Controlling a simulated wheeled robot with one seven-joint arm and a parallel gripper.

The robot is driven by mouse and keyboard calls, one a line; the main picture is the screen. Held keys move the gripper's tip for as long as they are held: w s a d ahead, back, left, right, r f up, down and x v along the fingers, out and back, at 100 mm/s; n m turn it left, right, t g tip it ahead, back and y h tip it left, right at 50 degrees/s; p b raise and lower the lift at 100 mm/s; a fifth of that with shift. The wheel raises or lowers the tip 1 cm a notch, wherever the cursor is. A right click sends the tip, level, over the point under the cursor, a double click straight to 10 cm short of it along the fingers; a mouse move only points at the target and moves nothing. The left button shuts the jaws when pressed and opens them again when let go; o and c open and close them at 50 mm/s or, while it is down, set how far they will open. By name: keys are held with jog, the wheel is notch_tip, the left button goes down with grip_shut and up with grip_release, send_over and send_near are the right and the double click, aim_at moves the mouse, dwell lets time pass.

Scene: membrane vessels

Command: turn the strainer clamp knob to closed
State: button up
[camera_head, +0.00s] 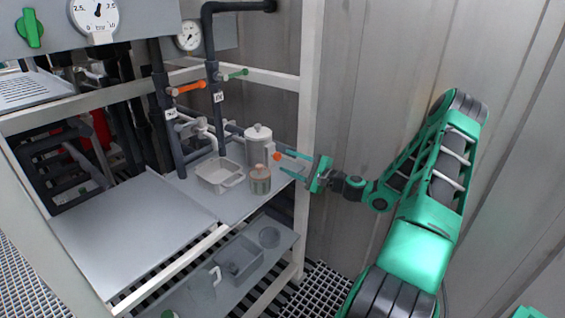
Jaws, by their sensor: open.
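The strainer (258,146) is a white upright canister with a lid, standing on the upper grey shelf. Its small orange-red clamp knob (277,156) sticks out on its right side. My gripper (284,161) reaches in from the right with its two fingers pointing left and spread apart. The fingertips are just right of the knob, and nothing is seen held. I cannot tell whether the fingertips touch the knob or straddle it.
A jar (260,180) with a brownish top stands in front of the strainer, close below my fingers. A grey tub (218,175) is to the left. Pipes carry an orange handle (188,88) and a green handle (235,74). A white frame post (306,120) stands beside my gripper.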

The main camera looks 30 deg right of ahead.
jog(key=v, duration=0.7)
jog(key=shift+s, duration=0.1)
jog(key=s+a+f+n+g, duration=0.3)
jog(key=s+a+n+g, duration=0.5)
jog(key=a+n+g, duration=0.4)
jog(key=s+r+n+g+h, duration=0.1)
jog(key=s+r+h, duration=0.1)
jog(key=s+r, duration=0.3)
jog(key=s+r+g+h, duration=0.2)
jog(key=s+r, duration=0.3)
jog(key=s, duration=0.8)
jog(key=s+r+n+g+h, duration=0.1)
jog(key=s+r+g+h, duration=0.1)
jog(key=s+r, duration=0.3)
jog(key=s, duration=0.4)
jog(key=shift+s+a+n, duration=0.2)
jog(key=shift+s+n, duration=0.05)
jog(key=shift+n, duration=0.05)
